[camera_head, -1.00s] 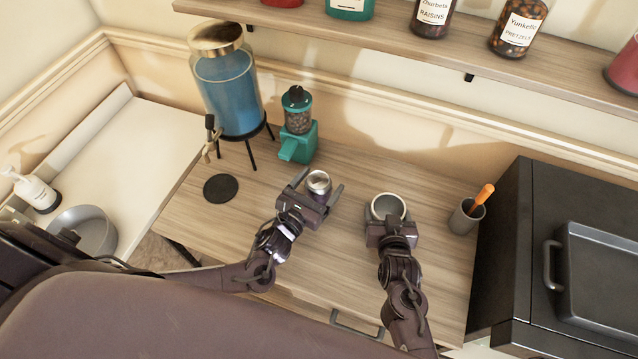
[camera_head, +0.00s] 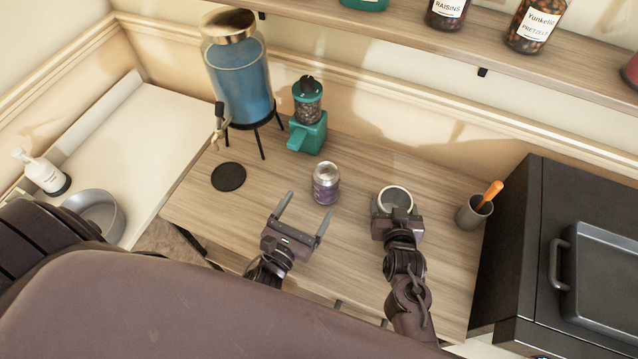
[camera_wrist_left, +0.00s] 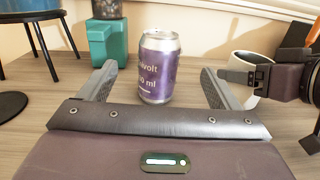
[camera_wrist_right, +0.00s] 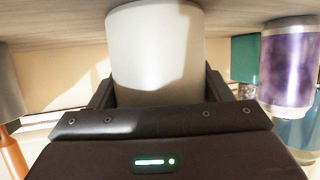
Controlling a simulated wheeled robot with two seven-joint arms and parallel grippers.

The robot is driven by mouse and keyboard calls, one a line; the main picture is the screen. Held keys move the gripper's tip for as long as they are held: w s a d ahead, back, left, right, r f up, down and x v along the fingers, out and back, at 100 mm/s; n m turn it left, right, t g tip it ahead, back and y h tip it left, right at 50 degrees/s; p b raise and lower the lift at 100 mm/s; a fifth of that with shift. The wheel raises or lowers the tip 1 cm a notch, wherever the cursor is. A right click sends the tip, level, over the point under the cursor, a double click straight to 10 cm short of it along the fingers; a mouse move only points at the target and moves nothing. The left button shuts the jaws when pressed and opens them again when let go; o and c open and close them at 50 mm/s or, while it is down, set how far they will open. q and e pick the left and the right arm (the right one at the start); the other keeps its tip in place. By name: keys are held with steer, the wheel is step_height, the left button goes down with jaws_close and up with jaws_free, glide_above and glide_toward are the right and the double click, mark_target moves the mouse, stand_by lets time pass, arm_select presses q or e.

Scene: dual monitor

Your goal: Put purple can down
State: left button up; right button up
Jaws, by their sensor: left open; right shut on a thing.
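The purple can (camera_head: 326,186), with a silver top, stands upright on the wooden table (camera_head: 270,180). It also shows in the left wrist view (camera_wrist_left: 158,66), ahead of and between the spread fingers. My left gripper (camera_head: 304,215) is open and empty, drawn back toward the table's front, with a gap between it and the can. My right gripper (camera_head: 396,212) is shut on a white cup (camera_head: 394,197) at the right of the can. In the right wrist view the cup (camera_wrist_right: 156,50) fills the space between the fingers, and the can (camera_wrist_right: 288,65) stands off to the right.
A teal dispenser (camera_head: 308,132) and a blue drink dispenser (camera_head: 240,85) stand behind the can. A black round coaster (camera_head: 229,177) lies to the left. A grey holder (camera_head: 473,212) with an orange-handled thing and a black oven (camera_head: 545,255) are at the right.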

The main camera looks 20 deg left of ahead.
mark_target(323, 187)
arm_select(q)
steer(key=d+n+y, duration=0.1)
steer(key=y, duration=0.1)
steer(key=w+d+n+y, duration=0.1)
steer(key=y, duration=0.1)
steer(key=shift+d+n+g, duration=0.3)
steer(key=shift+n, duration=0.1)
steer(key=shift+w+y, duration=0.2)
steer(key=shift+y, duration=0.1)
steer(key=w, duration=0.2)
steer(key=w+a, duration=0.1)
steer(key=w, duration=0.2)
steer(key=shift+w+a, duration=0.1)
steer(key=shift+w, duration=0.1)
steer(key=shift+w+a+f, duration=0.1)
steer(key=shift+w+a, duration=0.1)
steer(key=shift+w, duration=0.8)
steer(key=shift+w+a+f, duration=0.15)
steer(key=shift+w, duration=0.8)
steer(key=shift+w+a+f, duration=0.1)
steer(key=shift+w+a, duration=0.1)
steer(key=shift+w, duration=0.8)
steer(key=shift+c, duration=0.2)
steer(key=c, duration=1.4)
steer(key=shift+o, duration=0.2)
step_height(323, 187, up, 10)
steer(key=shift+r, duration=0.1)
